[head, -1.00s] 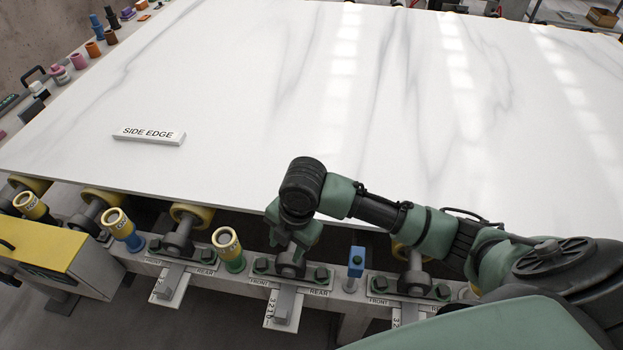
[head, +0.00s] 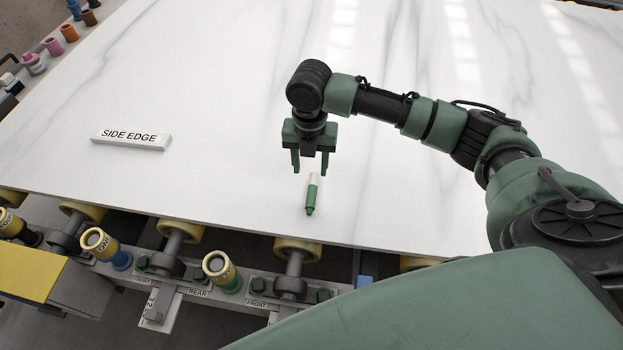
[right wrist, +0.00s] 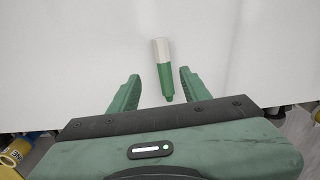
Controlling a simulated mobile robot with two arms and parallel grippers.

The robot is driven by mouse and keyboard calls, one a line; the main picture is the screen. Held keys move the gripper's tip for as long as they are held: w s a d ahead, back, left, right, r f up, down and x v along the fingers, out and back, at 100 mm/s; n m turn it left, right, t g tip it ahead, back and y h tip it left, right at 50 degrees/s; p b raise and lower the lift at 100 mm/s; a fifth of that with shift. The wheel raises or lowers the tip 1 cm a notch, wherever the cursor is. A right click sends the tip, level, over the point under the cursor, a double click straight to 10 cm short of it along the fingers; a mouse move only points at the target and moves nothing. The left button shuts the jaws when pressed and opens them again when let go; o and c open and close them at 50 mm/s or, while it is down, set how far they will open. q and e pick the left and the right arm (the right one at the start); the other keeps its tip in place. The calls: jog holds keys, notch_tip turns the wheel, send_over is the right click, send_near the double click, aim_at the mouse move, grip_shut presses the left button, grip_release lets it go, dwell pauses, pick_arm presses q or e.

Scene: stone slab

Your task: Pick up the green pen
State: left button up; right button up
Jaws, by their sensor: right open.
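The green pen (head: 311,197), green with a white end, lies on the white marble slab (head: 220,170) near its front edge. It also shows in the right wrist view (right wrist: 164,76). My right gripper (head: 310,168) is open and empty above the slab, just behind the pen in the head view. In the right wrist view its two green fingers (right wrist: 158,88) are spread, and the pen shows between and beyond them. My left gripper is not in view.
A white "SIDE EDGE" block (head: 131,140) lies on the slab at the left. Yellow rollers (head: 298,249) and a yellow-topped cup (head: 220,269) line the rail below the front edge. The middle of the slab is clear.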

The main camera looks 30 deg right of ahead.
aim_at(313, 188)
jog(key=f, duration=0.2)
jog(key=shift+s+f+p, duration=0.3)
jog(key=shift+f, duration=0.05)
jog(key=f, duration=0.2)
jog(key=f+p, duration=0.1)
jog(key=shift+s+f, duration=0.3)
jog(key=shift+f, duration=0.6)
jog(key=c, duration=0.9)
grip_shut()
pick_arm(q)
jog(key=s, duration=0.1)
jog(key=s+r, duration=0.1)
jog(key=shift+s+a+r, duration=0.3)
